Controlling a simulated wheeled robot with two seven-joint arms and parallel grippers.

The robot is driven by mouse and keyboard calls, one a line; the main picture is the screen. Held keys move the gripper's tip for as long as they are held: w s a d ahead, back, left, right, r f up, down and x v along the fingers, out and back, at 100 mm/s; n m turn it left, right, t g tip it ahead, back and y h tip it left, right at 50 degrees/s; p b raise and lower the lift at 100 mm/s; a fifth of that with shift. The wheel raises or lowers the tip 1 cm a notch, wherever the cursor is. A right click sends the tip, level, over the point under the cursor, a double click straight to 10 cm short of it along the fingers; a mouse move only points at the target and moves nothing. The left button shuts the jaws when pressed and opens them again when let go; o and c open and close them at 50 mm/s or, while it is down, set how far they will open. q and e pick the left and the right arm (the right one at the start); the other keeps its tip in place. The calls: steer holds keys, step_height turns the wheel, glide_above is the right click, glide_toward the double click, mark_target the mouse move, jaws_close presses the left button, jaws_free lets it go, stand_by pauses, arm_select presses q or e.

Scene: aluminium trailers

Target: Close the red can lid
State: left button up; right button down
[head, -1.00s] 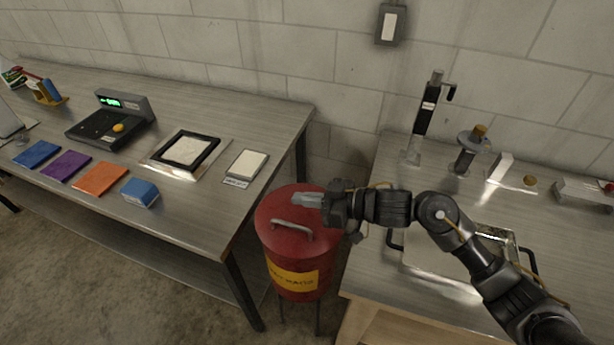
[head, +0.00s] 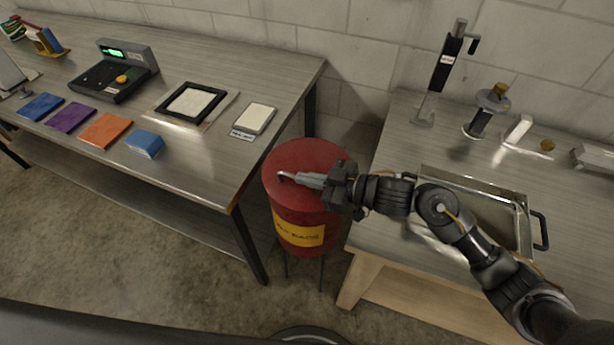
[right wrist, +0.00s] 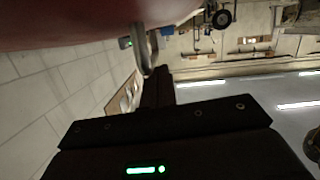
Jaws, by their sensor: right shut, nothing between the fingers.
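The red can (head: 297,212) with a yellow label stands on thin legs in the gap between the two tables. Its red lid (head: 312,152) lies across the top and looks flat; whether it is fully seated I cannot tell. My right gripper (head: 300,179) reaches in from the right over the lid, shut and empty. It hides most of the lid's metal handle; one end (head: 282,176) shows past the fingertips. In the right wrist view, the lid (right wrist: 70,20) fills the upper left, with the handle (right wrist: 142,50) close by the fingers. Contact is unclear. My left gripper is out of view.
The left metal table (head: 215,165) holds a scale (head: 115,75), coloured pads, a blue block (head: 145,144) and a framed panel (head: 190,103). Table edges flank the can.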

steer(key=s+d+r+p, duration=0.2)
steer(key=s+d+r, duration=0.2)
steer(key=d, duration=0.5)
steer(key=shift+r, duration=1.1)
steer(key=shift+s+a, duration=0.1)
